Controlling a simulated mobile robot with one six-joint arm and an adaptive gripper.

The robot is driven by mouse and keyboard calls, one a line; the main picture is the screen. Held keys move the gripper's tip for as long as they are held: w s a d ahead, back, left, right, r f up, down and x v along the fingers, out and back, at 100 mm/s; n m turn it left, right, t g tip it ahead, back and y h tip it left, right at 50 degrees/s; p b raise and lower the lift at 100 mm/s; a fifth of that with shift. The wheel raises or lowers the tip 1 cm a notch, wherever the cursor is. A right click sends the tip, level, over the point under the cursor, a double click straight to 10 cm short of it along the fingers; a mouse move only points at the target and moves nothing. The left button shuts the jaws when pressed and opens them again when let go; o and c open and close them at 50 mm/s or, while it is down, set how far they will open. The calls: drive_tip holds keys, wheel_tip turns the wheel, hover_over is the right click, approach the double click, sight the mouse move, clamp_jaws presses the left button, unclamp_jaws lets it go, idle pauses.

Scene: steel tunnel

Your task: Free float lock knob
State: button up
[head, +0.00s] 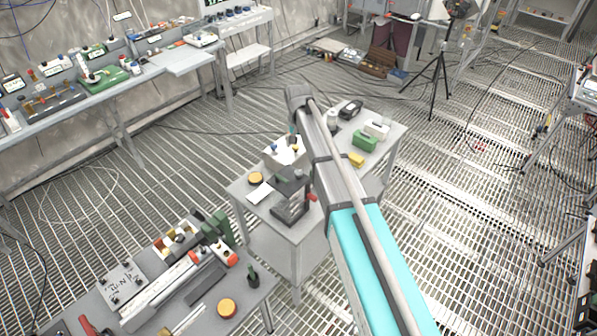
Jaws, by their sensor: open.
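I cannot tell for sure which part is the float lock knob. A small instrument on a dark stand (291,208) stands on the small grey table in the middle of the head view. Its light top box (284,152) carries small blue and orange knobs. A red knob or handle (312,198) sticks out low on its right side. My arm, grey and turquoise, reaches up from the lower right and passes just right of the instrument, covering part of the table. My gripper cannot be made out.
The small table (243,203) also holds a round yellow-topped piece (255,178), a white card (260,194), a green box (364,140) and a yellow block (356,159). A cluttered bench (200,318) is at lower left. A tripod (437,75) stands behind on open grating.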

sight(299, 172)
drive_tip(key=shift+f+b, duration=6.65)
drive_tip(key=shift+f, duration=0.15)
drive_tip(key=shift+c, duration=0.2)
clamp_jaws()
